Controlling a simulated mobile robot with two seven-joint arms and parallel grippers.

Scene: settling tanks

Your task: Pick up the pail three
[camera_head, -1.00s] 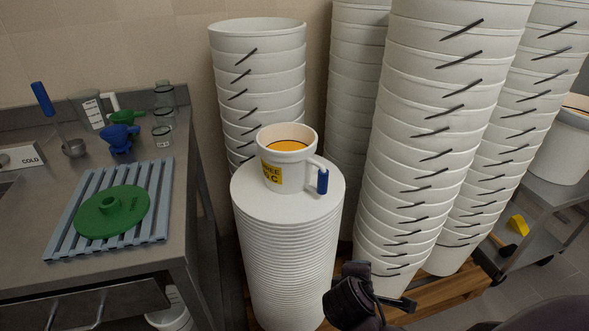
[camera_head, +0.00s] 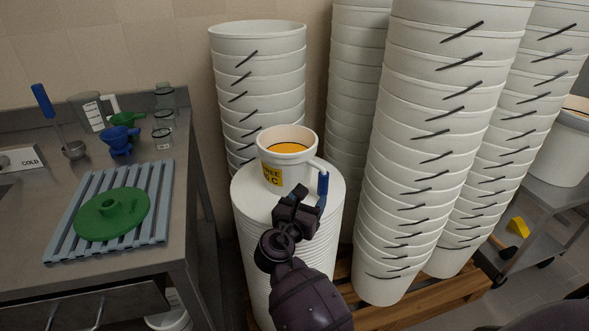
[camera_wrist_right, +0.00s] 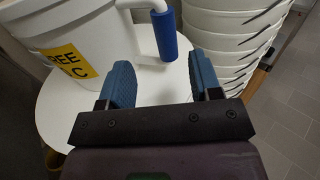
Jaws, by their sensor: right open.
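The pail three (camera_head: 286,160) is a white pail with orange contents and a yellow label, of which "EE" and "C" can be read. It stands upright on the round white top of a stack of lids (camera_head: 245,200). Its handle with a blue grip (camera_head: 323,184) sticks out to the right. My right gripper (camera_head: 305,196) is just in front of the handle, open and empty. In the right wrist view, the open blue fingers (camera_wrist_right: 160,84) point toward the blue grip (camera_wrist_right: 165,36), which lies beyond them and between them, apart from both. My left gripper is not in view.
Tall stacks of white buckets (camera_head: 420,170) stand close on the right, and another stack (camera_head: 258,90) stands behind. On the left, a steel counter (camera_head: 178,220) holds a slatted blue rack (camera_head: 60,240) with a green lid (camera_head: 112,212). A wooden pallet (camera_head: 400,315) lies below.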

